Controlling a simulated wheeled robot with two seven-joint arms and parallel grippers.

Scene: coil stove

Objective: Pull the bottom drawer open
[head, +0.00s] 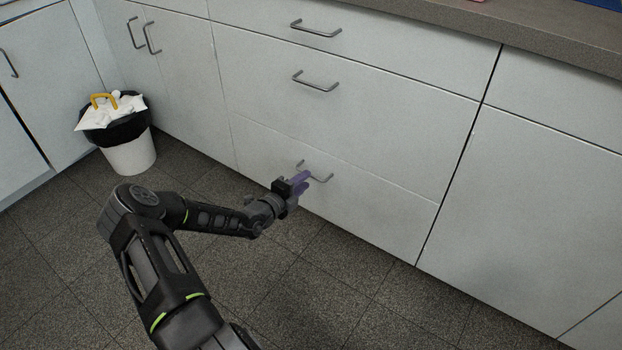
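The bottom drawer (385,202) is the lowest white front in the middle cabinet and looks flush with the fronts around it. Its grey bar handle (322,178) sits near the drawer's upper edge. My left gripper (303,181), with purple fingers, is at the left part of this handle and overlaps it in the view. I cannot tell whether the fingers touch or enclose the bar, or how far apart they are. My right gripper is not in view.
Two more drawers with bar handles (315,82) are above, under a grey-brown countertop (520,35). A white bin (132,155) with a black liner and papers stands at the left. The dark tiled floor (330,285) before the drawer is clear apart from my arm above it.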

